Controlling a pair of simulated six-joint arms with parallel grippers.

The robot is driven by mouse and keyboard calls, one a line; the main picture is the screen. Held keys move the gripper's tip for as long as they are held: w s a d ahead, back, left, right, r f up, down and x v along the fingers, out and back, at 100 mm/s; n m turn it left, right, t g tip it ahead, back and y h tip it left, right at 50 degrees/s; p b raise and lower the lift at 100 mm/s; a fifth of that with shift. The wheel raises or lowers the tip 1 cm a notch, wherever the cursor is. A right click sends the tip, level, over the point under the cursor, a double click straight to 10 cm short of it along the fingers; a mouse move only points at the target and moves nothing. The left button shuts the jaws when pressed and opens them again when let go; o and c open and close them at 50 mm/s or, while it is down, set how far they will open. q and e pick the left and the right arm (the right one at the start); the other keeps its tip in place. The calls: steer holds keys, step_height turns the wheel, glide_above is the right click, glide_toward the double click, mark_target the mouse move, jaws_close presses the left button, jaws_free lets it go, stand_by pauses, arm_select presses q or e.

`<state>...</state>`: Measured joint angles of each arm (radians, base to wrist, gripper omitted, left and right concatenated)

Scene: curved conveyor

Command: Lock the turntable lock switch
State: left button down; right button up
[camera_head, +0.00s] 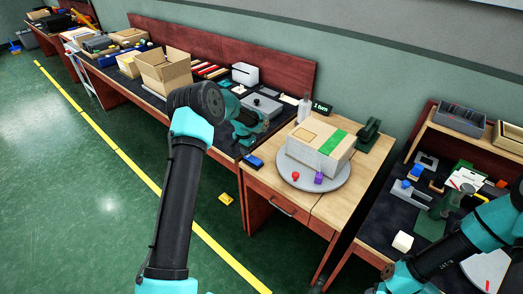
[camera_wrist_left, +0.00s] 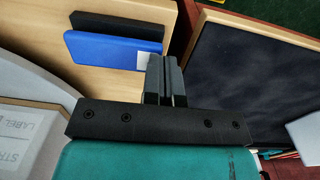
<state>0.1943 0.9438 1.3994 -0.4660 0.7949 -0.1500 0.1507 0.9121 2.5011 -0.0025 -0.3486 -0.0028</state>
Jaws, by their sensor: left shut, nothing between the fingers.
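The round grey turntable (camera_head: 338,196) stands on the wooden table and carries a cardboard box (camera_head: 318,146) with a green strip. A blue and black block, which looks like the lock switch (camera_head: 253,161), sits at the table's left edge; in the left wrist view its blue part (camera_wrist_left: 103,50) lies beside a black part. My left gripper (camera_wrist_left: 165,65) is shut and empty, its fingertips near the right end of the blue part. Whether they touch it I cannot tell. In the head view the left wrist largely hides the fingers. My right arm shows at lower right; its gripper cannot be made out.
A red knob (camera_head: 295,176) and a purple piece (camera_head: 318,178) are on the turntable's front. A bottle (camera_head: 304,108), a "1 turn" sign (camera_head: 321,106) and a dark green device (camera_head: 368,134) stand behind. A dark-topped workbench adjoins on the left.

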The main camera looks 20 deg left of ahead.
arm_select(q)
steer(key=shift+w+f, duration=0.1)
steer(key=shift+f, duration=0.15)
steer(key=shift+a, duration=0.15)
steer(key=shift+r, duration=0.15)
steer(key=shift+r, duration=0.7)
step_height(320, 180, up, 14)
steer(key=a, duration=0.2)
steer(key=shift+w+a+f, duration=0.15)
steer(key=shift+w+a, duration=0.15)
steer(key=shift+a, duration=0.1)
